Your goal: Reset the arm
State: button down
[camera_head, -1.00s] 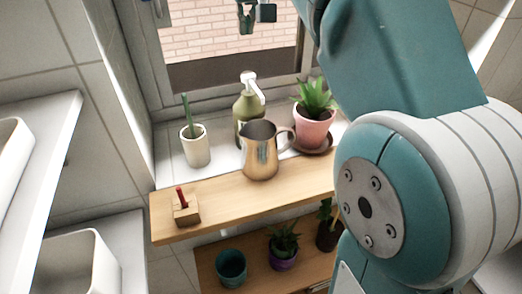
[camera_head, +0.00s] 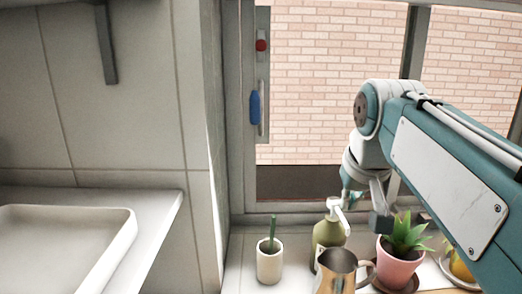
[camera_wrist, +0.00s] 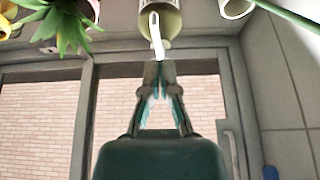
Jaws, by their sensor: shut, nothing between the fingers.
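My gripper (camera_wrist: 160,78) is shut and empty, with its fingertips together in the wrist view. In the head view my arm reaches in from the right, bent at the elbow, with its end hanging in front of the window above the sill. The fingers are small and partly obscured there. The green soap bottle (camera_head: 328,232) with a white pump stands beneath and close to my arm's end. In the wrist view the bottle (camera_wrist: 160,18) appears just beyond the fingertips; I cannot tell whether they touch.
A metal pitcher (camera_head: 337,272) stands in front of the bottle. A white cup (camera_head: 269,264) with a green toothbrush is to its left, and a pink plant pot (camera_head: 398,265) to its right. A white basin (camera_head: 75,235) is at left. The window (camera_head: 330,90) is behind.

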jog(key=s+f, duration=1.5)
jog(key=f, duration=0.3)
jog(key=shift+f+t, duration=0.15)
jog(key=shift+t, duration=0.15)
dwell(0.3)
